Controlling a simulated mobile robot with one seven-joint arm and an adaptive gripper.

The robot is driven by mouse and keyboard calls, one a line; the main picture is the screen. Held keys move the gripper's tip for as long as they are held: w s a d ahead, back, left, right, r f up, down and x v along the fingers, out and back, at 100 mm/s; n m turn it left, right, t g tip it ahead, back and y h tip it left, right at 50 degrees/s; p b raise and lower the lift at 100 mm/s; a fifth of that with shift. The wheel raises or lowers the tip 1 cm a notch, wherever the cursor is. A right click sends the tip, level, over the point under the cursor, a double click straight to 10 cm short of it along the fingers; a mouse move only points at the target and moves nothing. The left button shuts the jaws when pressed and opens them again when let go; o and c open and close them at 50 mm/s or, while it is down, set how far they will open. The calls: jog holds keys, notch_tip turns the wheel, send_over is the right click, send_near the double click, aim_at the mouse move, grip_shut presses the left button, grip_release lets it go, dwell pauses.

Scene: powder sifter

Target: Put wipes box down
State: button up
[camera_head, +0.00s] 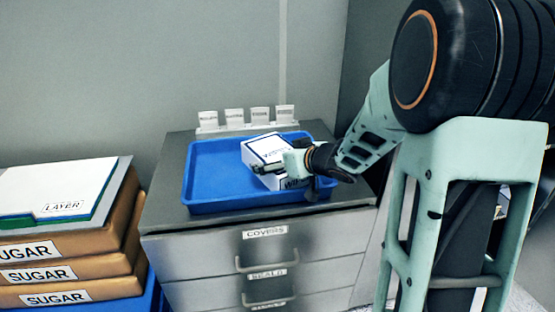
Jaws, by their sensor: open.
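The wipes box (263,144) is a white box with dark lettering in the blue tray (205,181), right of its middle. It looks tilted or turned at an angle; I cannot tell whether its base rests flat on the tray. My gripper (272,169) is open at the box's near side, close against it. The gripper and wrist hide part of the box's front and right side, so any contact is unclear.
The tray stands on a grey drawer cabinet (165,215) labelled COVERS. Small white label cards (234,116) stand behind the tray. Stacked SUGAR packs (90,240) are at left, topped by a white LAYER pack (55,190). The tray's left half is empty.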

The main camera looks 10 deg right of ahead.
jog(key=p+v, duration=0.4)
jog(key=v, duration=0.7)
jog(key=shift+w+r, duration=0.1)
jog(key=shift+w, duration=0.05)
jog(key=shift+s+d+r, duration=0.1)
jog(key=shift+s+d, duration=0.15)
jog(key=shift+s, duration=0.3)
